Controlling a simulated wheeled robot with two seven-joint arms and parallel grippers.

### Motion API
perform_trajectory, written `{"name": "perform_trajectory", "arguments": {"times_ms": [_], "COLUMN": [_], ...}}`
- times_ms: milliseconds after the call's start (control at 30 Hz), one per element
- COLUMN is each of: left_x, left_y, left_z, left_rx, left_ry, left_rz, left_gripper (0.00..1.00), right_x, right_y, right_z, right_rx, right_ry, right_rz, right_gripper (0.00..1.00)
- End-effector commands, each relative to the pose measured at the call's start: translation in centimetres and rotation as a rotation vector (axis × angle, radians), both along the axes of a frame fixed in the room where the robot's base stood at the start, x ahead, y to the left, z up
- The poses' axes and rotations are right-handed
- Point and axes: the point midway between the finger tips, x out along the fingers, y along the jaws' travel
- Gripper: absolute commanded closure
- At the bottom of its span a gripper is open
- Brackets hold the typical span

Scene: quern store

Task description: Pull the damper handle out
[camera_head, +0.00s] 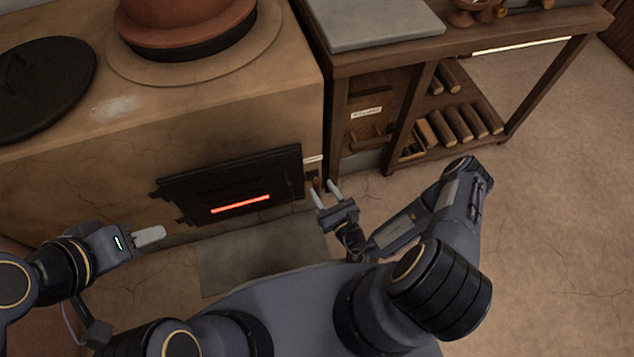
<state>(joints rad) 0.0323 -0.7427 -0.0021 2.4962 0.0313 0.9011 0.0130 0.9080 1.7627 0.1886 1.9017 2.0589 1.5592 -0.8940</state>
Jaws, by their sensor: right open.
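The damper handle (317,183) looks like a small brown knob at the right edge of the stove front, just below a small pale label (313,160). My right gripper (323,188) is open, its two pale fingers pointing at the handle. The fingertips are very close to it. I cannot tell whether they touch it or straddle it. My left gripper (149,236) is in front of the stove's lower left part, away from the handle. Its fingers are seen side-on, so their gap does not show.
The clay stove (90,190) has a black fire door (235,180) with a glowing slot. A grey floor plate (260,262) lies before it. A wooden bench (480,50) with logs (462,124) on its shelf stands right of the handle. Floor at right is clear.

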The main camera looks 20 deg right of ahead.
Motion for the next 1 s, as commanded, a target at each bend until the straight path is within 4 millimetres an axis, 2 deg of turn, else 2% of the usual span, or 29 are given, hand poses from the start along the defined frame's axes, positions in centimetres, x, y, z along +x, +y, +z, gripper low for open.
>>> {"name": "perform_trajectory", "arguments": {"times_ms": [100, 300, 633, 933, 1000], "left_x": [0.0, 0.0, 0.0, 0.0, 0.0], "left_y": [0.0, 0.0, 0.0, 0.0, 0.0], "left_z": [-0.9, -1.4, -1.4, -1.4, -1.4], "left_rx": [0.0, 0.0, 0.0, 0.0, 0.0], "left_ry": [0.0, 0.0, 0.0, 0.0, 0.0], "left_rz": [0.0, 0.0, 0.0, 0.0, 0.0], "left_gripper": [0.62, 0.62, 0.62, 0.62, 0.62], "right_x": [1.9, 3.9, 4.2, 4.2, 4.2], "right_y": [0.5, 0.9, 1.0, 1.0, 1.0], "right_z": [-0.2, -0.1, 0.0, 0.0, 0.0], "right_rx": [-0.001, 0.001, 0.001, 0.001, 0.001], "right_ry": [-0.003, -0.001, -0.001, 0.0, 0.0], "right_rz": [0.002, 0.002, 0.001, 0.001, 0.001], "right_gripper": [0.59, 0.59, 0.6, 1.0, 1.0]}}
